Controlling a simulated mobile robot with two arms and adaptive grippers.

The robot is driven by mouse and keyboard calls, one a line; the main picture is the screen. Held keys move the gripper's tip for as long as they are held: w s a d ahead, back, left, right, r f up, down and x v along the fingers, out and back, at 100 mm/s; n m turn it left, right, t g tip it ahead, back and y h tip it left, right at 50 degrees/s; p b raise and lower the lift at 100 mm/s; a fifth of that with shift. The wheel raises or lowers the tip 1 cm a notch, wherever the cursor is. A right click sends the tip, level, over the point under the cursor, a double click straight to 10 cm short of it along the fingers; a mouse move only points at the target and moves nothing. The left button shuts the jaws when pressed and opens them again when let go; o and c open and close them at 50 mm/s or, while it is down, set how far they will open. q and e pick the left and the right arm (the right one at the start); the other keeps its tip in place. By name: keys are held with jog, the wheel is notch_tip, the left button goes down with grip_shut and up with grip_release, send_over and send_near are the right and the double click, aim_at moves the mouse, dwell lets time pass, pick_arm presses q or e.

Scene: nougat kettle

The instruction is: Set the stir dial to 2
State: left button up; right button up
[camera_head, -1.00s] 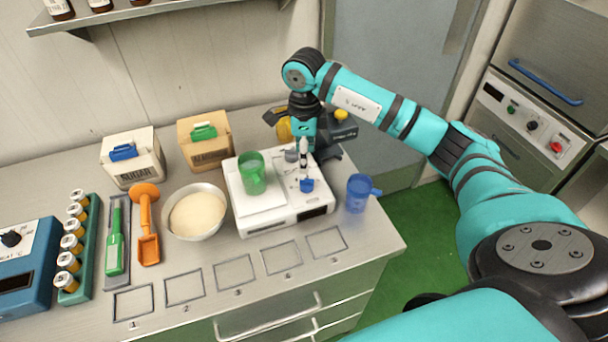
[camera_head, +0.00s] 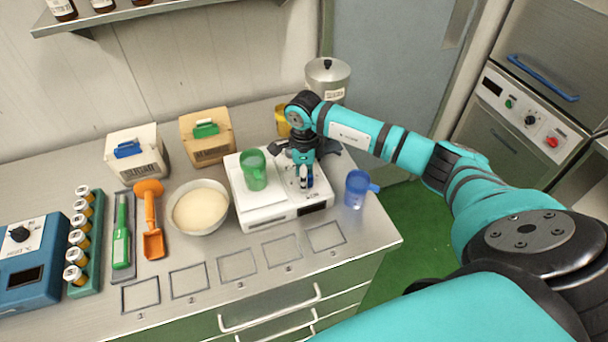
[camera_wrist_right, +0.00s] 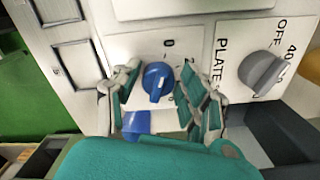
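The blue stir dial (camera_wrist_right: 157,82) shows in the right wrist view on a white panel, with a 0 printed above it. Its raised ridge is visible, but I cannot tell its setting surely. My right gripper (camera_wrist_right: 158,100) is open, with one finger on each side of the dial and gaps between. In the head view the right gripper (camera_head: 305,182) points down over the right part of the white stirrer plate (camera_head: 263,211), and the dial is mostly hidden by it. My left gripper is not in view.
A green jug (camera_head: 253,171) stands on the plate, left of the gripper. A blue jug (camera_head: 357,188) stands close on the right. A grey plate knob (camera_wrist_right: 264,72) is beside the dial. A bowl of powder (camera_head: 201,208) sits to the left.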

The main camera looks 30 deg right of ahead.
jog(key=c, duration=0.7)
jog(key=shift+m, duration=0.3)
jog(key=m+b, duration=0.2)
jog(key=m, duration=0.1)
jog(key=shift+w+d+f+b, duration=0.1)
jog(key=shift+d+b, duration=0.05)
jog(key=shift+b, duration=0.2)
jog(key=m+b, duration=0.2)
jog(key=m, duration=0.3)
jog(key=shift+d, duration=0.1)
jog(key=shift+w+r, duration=0.1)
jog(key=shift+r, duration=0.1)
jog(key=o, duration=1.1)
jog(key=shift+c, duration=0.2)
